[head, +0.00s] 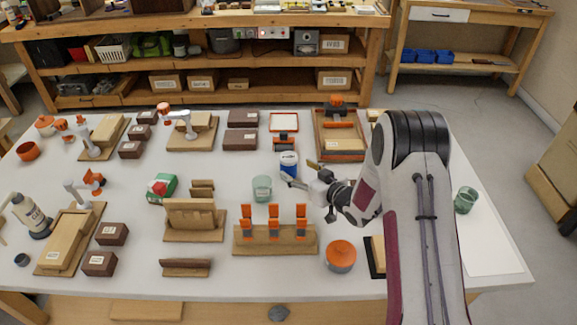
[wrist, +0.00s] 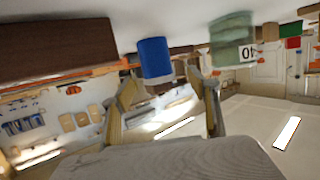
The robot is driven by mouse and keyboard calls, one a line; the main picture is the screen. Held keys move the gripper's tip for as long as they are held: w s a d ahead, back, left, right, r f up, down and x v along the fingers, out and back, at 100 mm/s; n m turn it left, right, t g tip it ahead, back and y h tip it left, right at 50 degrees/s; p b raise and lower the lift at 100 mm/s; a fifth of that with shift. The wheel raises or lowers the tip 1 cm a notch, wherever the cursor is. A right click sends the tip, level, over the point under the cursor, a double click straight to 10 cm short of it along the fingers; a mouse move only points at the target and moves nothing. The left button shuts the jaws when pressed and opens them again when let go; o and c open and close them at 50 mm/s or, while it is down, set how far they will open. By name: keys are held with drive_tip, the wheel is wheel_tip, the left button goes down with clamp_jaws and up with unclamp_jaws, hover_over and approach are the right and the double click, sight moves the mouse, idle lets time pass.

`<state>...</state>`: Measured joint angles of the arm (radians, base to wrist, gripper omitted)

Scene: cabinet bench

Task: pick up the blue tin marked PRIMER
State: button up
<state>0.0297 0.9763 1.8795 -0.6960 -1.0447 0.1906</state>
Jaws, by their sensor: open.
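A blue tin (head: 289,160) with a white lower band stands upright on the bench, right of the middle. No marking on it is readable. In the wrist view the blue tin (wrist: 155,58) appears upside down, beyond my fingertips and within the gap between them. My gripper (head: 302,174) is open and empty, just right of the tin and low over the bench. In the wrist view both fingers of my gripper (wrist: 163,78) are spread apart, with no clear contact on the tin.
A green glass jar (head: 262,189) stands close to the tin, at its front left; it also shows in the wrist view (wrist: 230,42). A wooden stand with orange clips (head: 273,240) is in front. An orange-and-white device (head: 285,140) is behind the tin, and dark boxes (head: 241,139) sit behind left.

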sight(293, 163)
drive_tip(key=shift+x, duration=0.9)
drive_tip(key=shift+w, duration=0.15)
drive_tip(key=shift+r+x, duration=0.2)
drive_tip(key=shift+x, duration=2.25)
drive_tip(key=shift+w+d, duration=0.15)
drive_tip(key=shift+w, duration=0.05)
drive_tip(key=c, duration=1.4)
